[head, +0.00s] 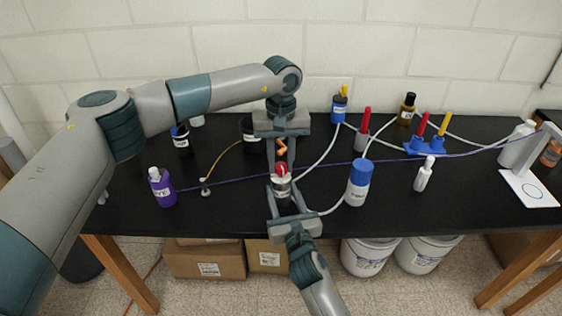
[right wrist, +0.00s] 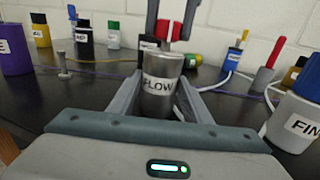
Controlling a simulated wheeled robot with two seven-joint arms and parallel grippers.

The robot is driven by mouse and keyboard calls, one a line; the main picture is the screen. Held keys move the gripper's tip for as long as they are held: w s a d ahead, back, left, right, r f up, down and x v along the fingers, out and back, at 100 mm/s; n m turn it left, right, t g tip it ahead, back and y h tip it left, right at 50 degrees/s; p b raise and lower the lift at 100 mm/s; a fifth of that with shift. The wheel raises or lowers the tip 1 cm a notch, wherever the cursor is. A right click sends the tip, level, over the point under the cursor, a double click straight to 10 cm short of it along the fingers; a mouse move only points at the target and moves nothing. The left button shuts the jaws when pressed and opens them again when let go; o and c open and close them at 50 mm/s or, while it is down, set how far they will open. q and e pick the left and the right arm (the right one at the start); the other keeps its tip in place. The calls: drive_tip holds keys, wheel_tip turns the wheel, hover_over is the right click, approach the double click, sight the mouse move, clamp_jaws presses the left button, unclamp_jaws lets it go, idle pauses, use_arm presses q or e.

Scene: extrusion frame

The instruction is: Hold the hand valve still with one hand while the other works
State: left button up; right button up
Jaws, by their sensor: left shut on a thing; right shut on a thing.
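The hand valve is a silver cylinder (right wrist: 160,88) labelled "FLOW" with a red knob (right wrist: 168,31) on top. It stands upright on the black table near the middle; its red top (head: 281,168) also shows in the head view. My right gripper (head: 282,190) comes from the front and is shut on the silver body, one finger on each side. My left gripper (head: 281,160) reaches down from above and is shut on the red knob. A small orange piece (head: 281,147) shows between the left fingers; I cannot tell what it belongs to.
A purple bottle (head: 162,188) stands left, a blue-capped white bottle (head: 358,184) close on the right. A purple line (head: 240,179) and white tubes (head: 322,150) run near the valve. A blue manifold (head: 426,147) with red and yellow handles stands back right.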

sight(281, 165)
use_arm(q)
drive_tip(key=shift+m, duration=1.3)
use_arm(e)
drive_tip(key=shift+f, duration=0.1)
use_arm(q)
drive_tip(key=o, duration=1.1)
drive_tip(key=shift+c, duration=0.2)
wheel_tip(281, 165, up, 12)
use_arm(e)
drive_tip(key=o, duration=1.2)
